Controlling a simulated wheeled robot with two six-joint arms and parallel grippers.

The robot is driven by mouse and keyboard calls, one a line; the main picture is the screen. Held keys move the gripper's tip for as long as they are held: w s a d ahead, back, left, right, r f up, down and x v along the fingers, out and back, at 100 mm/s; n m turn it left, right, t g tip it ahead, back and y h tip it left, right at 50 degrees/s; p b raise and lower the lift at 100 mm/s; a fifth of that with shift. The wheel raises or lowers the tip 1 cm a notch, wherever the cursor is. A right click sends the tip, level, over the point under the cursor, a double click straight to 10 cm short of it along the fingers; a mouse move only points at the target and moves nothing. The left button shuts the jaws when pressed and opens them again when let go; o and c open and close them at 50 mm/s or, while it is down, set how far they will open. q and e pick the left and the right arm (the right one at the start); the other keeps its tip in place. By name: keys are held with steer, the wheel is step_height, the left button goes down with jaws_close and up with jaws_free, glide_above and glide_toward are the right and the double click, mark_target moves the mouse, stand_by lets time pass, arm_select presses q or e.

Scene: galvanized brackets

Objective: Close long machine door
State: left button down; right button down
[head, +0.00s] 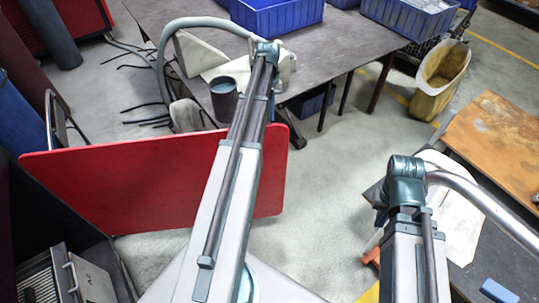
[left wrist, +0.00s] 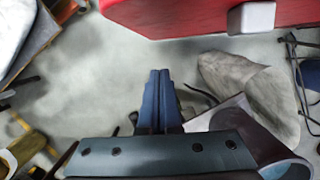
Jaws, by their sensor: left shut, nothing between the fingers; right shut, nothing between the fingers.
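The long machine door is a flat red panel (head: 120,190) that stands swung out into the room at left in the head view. In the left wrist view the red door (left wrist: 190,15) fills the top, with a pale block (left wrist: 252,17) on its edge. My left gripper (left wrist: 158,74) is shut and empty, with its blue fingers pointing toward the door and a gap of floor showing between. In the head view my left arm crosses in front of the door, and I cannot make out its fingers there. My right gripper is out of view.
The dark machine body (head: 60,225) stands at lower left. A grey table (head: 345,35) with blue bins (head: 275,15) is behind. Open floor (head: 310,190) lies right of the door.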

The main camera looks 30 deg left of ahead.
arm_select(q)
steer(key=shift+a+f, duration=0.2)
steer(key=shift+a, duration=0.45)
steer(key=shift+s+f, duration=0.1)
